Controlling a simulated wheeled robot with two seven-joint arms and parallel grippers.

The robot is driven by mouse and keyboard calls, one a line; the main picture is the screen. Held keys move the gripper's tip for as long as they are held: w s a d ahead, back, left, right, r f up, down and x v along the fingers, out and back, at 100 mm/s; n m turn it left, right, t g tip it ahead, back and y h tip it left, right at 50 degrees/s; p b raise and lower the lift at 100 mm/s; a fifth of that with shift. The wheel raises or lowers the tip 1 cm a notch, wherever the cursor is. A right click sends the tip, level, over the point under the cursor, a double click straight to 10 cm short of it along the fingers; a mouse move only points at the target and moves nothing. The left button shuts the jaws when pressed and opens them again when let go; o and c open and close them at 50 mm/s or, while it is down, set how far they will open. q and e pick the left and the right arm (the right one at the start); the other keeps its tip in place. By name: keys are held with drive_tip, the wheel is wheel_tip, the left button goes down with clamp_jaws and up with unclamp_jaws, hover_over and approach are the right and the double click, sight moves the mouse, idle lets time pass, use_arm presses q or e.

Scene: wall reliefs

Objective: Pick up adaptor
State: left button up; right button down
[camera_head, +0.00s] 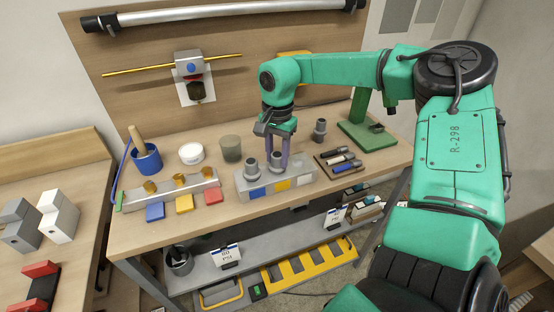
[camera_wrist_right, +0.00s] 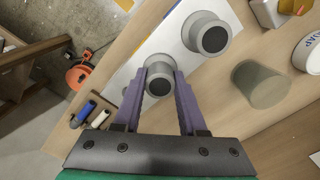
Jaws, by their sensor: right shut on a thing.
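A grey block (camera_head: 299,185) with blue, yellow and white labels stands near the table's front edge. A grey flanged adaptor (camera_head: 275,163) stands upright on it, and it also shows between my fingers in the wrist view (camera_wrist_right: 159,86). My right gripper (camera_head: 276,157) points down with its purple fingers shut on this adaptor; it also shows in the wrist view (camera_wrist_right: 158,88). A second adaptor (camera_head: 252,168) stands on the block to the left, and also shows in the wrist view (camera_wrist_right: 208,36). A third adaptor (camera_head: 319,129) stands on the table behind. My left gripper is out of view.
A dark tray (camera_head: 345,172) with small cylinders lies right of the block. A grey-green cup (camera_head: 230,149), a white tub (camera_head: 191,154) and a blue pot (camera_head: 146,160) stand to the left. A green stand (camera_head: 366,134) is at the back right. A wooden board rises behind.

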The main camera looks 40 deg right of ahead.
wheel_tip(320, 180, up, 24)
drive_tip(key=p, duration=0.5)
drive_tip(key=shift+r, duration=0.25)
drive_tip(key=shift+d, duration=0.1)
idle(0.3)
